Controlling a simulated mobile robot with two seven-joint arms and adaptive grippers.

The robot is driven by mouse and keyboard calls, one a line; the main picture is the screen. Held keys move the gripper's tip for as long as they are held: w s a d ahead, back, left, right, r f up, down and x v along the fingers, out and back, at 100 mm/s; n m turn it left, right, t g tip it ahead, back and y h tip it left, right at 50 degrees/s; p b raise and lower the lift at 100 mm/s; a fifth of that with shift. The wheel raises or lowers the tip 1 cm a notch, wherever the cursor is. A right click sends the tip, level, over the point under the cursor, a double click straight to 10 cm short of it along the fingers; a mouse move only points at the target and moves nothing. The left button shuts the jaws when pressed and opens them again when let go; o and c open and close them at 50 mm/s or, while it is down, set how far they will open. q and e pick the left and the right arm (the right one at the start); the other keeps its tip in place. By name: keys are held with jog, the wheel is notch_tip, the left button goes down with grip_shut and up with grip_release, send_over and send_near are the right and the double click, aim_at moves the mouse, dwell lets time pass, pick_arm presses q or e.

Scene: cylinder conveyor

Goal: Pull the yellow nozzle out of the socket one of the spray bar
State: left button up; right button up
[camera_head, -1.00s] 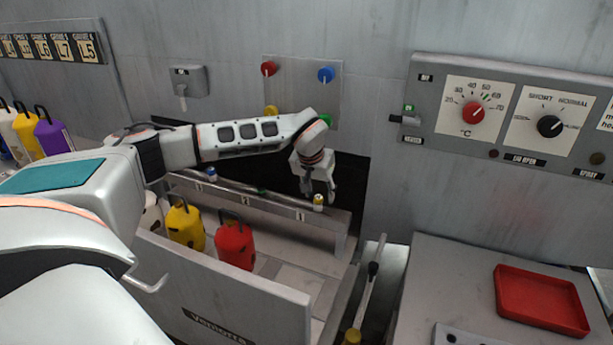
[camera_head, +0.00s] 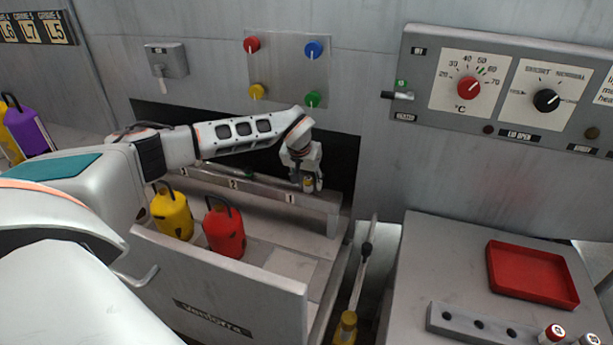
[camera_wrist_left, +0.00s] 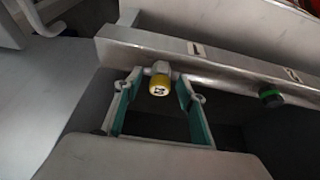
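The yellow nozzle (camera_head: 308,184) sits at the right end of the spray bar (camera_head: 250,174), by the label 1, in the head view. In the left wrist view the yellow nozzle (camera_wrist_left: 160,85) points toward the camera, its grey collar against the bar. My left gripper (camera_head: 309,186) has come down around it. In the left wrist view the teal pads of my left gripper (camera_wrist_left: 159,88) stand on either side of the nozzle, with a visible gap on each side. It is open. My right gripper is not in view.
A green nozzle (camera_wrist_left: 270,96) sits farther along the bar. A metal ledge (camera_head: 262,191) with number labels runs in front. Yellow (camera_head: 172,216) and red (camera_head: 226,232) canisters stand in the trough. A red tray (camera_head: 532,274) lies on the right counter, beside a grey holed block (camera_head: 470,322).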

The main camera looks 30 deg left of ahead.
pick_arm(q)
jog(key=shift+f, duration=0.2)
jog(key=shift+c, duration=0.5)
grip_shut()
jog(key=c, duration=0.6)
grip_release()
grip_shut()
jog(key=shift+r, duration=0.2)
jog(key=shift+r+p, duration=0.5)
jog(key=shift+p, duration=0.4)
jog(key=shift+r, duration=0.15)
